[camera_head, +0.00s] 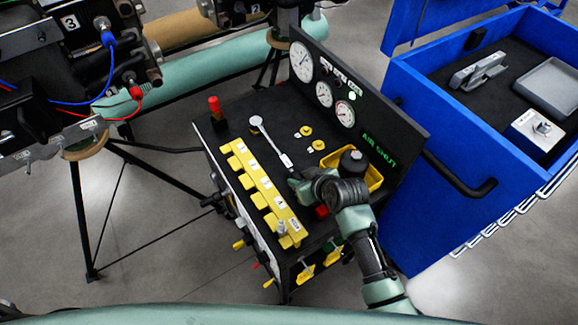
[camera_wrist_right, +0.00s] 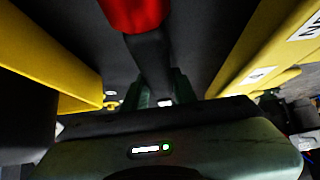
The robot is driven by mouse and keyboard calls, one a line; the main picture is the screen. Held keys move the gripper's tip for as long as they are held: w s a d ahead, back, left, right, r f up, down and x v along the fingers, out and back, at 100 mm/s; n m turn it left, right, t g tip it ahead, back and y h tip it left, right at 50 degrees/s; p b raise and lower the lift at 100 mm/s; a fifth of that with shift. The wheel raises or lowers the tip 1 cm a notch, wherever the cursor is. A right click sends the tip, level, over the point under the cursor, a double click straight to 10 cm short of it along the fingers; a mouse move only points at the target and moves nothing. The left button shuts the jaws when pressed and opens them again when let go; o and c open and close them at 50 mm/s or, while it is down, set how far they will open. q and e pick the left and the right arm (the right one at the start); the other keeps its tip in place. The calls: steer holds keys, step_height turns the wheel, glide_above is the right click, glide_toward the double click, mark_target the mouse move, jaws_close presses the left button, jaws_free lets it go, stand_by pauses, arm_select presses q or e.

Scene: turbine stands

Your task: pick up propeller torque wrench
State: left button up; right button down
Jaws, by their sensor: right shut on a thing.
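The torque wrench (camera_head: 270,140) lies on the black top of the control cart (camera_head: 232,130), its round silver head toward the back left and its handle running toward my right gripper (camera_head: 295,182). My right gripper is shut on the dark handle and hides part of it. A red end shows just past the gripper, in line with the handle. In the right wrist view the wrench's dark handle (camera_wrist_right: 150,60) runs between the fingers of the gripper (camera_wrist_right: 162,96), with the red end at the top. I cannot tell whether the wrench touches the cart top. My left gripper is out of view.
A yellow labelled strip (camera_head: 262,190) borders the wrench on the left. A yellow bin (camera_head: 368,172) with a black round item is close on the right. A gauge panel (camera_head: 335,85) stands behind. A blue drawer cabinet (camera_head: 425,205) stands to the right.

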steer(key=shift+w+r, duration=0.1)
steer(key=shift+r, duration=0.1)
step_height(320, 180, up, 20)
steer(key=shift+b, duration=0.4)
steer(key=shift+f, duration=0.1)
stand_by(1.7)
